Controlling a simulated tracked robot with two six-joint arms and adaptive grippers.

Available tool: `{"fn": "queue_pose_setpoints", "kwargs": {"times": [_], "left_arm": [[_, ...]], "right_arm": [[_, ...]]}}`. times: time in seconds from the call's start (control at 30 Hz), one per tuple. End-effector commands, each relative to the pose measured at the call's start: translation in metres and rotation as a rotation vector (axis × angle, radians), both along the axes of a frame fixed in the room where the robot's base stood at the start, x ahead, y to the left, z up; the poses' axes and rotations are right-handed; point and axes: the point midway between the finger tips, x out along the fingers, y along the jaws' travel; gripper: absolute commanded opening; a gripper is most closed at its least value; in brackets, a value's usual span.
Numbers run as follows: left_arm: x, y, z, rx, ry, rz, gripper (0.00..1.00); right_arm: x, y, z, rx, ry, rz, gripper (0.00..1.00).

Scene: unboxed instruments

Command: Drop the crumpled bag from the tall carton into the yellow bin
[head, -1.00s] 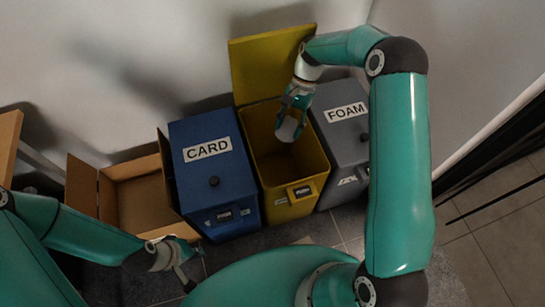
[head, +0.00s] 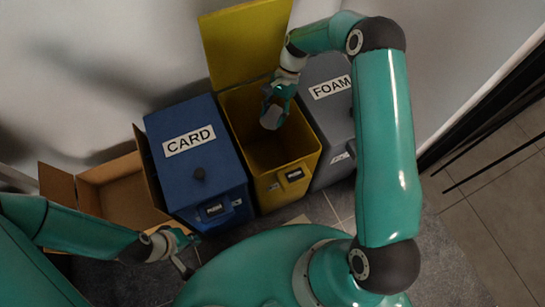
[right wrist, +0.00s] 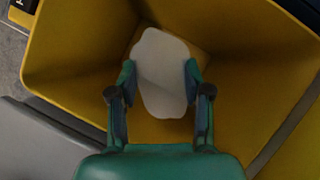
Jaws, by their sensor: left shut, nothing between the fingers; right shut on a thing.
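The yellow bin (head: 303,163) stands between the blue and grey bins with its lid (head: 245,45) raised against the wall. My right gripper (head: 275,103) is over the bin's opening, shut on a pale crumpled bag (head: 271,117). In the right wrist view the bag (right wrist: 160,75) sits between the two fingers (right wrist: 160,95), with the bin's yellow inner walls (right wrist: 80,45) around it. My left gripper (head: 187,256) is low at the left front, shut and empty, away from the bins. An open brown carton (head: 120,200) stands left of the blue bin; I cannot tell if it is the tall carton.
The blue bin (head: 195,160) labelled CARD is closed on the left. The grey bin (head: 330,90) labelled FOAM is closed on the right, partly behind my right arm. Dark bars (head: 490,130) stand at the right. Tiled floor (head: 480,215) is clear there.

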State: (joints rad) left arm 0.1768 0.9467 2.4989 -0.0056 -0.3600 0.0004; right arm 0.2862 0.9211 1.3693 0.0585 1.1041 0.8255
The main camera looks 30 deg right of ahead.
Motion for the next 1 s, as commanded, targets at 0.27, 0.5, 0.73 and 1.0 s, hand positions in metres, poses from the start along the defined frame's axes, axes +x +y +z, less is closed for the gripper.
{"fn": "queue_pose_setpoints", "kwargs": {"times": [0.27, 0.5, 0.73, 1.0], "left_arm": [[0.000, 0.000, 0.000, 0.000, 0.000, 0.000, 0.00], [0.000, 0.000, 0.000, 0.000, 0.000, 0.000, 0.00], [0.000, 0.000, 0.001, 0.000, -0.001, 0.000, 0.00], [0.000, 0.000, 0.001, 0.000, 0.000, 0.000, 0.00]], "right_arm": [[0.000, 0.000, 0.000, 0.000, 0.000, 0.001, 0.59], [0.000, 0.000, 0.000, 0.000, 0.000, 0.001, 0.78], [0.001, 0.000, 0.002, 0.000, 0.000, 0.001, 0.78], [0.009, -0.015, 0.029, -0.002, -0.005, -0.001, 0.78]]}}
